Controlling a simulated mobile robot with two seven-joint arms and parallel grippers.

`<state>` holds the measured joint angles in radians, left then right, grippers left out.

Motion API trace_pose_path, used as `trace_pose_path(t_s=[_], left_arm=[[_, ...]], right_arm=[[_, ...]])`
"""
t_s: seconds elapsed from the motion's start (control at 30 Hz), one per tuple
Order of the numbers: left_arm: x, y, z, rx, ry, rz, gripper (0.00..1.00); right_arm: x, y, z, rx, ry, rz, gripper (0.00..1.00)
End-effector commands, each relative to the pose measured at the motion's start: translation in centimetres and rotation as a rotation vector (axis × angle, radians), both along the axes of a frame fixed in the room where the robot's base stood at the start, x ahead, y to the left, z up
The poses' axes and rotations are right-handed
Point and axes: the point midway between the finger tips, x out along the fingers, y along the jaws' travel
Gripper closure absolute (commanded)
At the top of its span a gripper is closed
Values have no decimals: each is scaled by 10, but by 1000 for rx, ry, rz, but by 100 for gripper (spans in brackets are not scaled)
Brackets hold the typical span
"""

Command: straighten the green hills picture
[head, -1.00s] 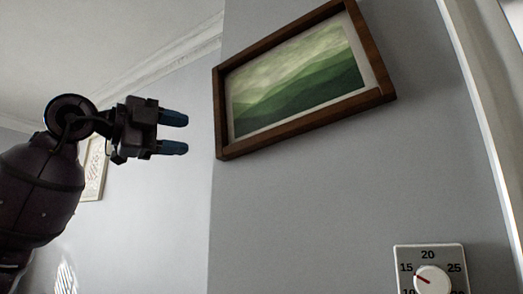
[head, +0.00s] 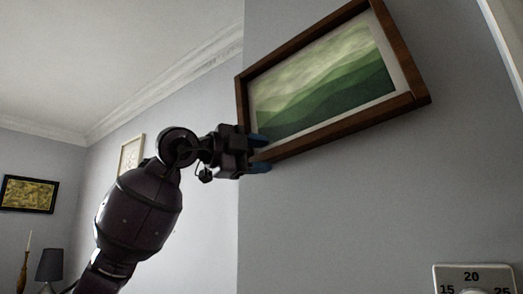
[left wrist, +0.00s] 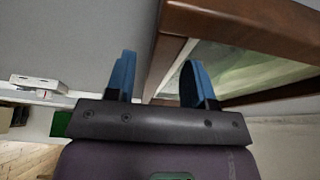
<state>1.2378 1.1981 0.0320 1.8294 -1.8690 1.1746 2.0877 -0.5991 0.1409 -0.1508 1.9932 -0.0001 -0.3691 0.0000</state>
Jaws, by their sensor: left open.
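The green hills picture (head: 325,80) hangs on the grey wall in a brown wooden frame. It is tilted, with its right side higher than its left in the head view. My left gripper (head: 266,153) is open at the frame's lower left corner. In the left wrist view, the gripper's blue fingers (left wrist: 160,78) stand apart, with the wooden frame (left wrist: 235,32) running close by and its edge bar appearing between them. I cannot tell whether either finger touches it. My right gripper is in neither view.
A white thermostat dial (head: 472,277) is on the wall at the lower right. A pale-framed picture (head: 131,158) hangs behind my left arm. A dark-framed picture (head: 29,194) and a lamp (head: 50,265) are far left.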

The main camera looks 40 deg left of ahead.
Motion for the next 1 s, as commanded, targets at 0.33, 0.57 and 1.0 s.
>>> trace_pose_path(t_s=[0.33, 0.57, 1.0], left_arm=[[7, -4, 0, 1, 0, 0, 51], [7, -4, 0, 1, 0, 0, 74], [7, 7, 11, 73, -6, 3, 100]], right_arm=[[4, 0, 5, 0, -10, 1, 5], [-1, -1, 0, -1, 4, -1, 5], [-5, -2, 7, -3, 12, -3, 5]])
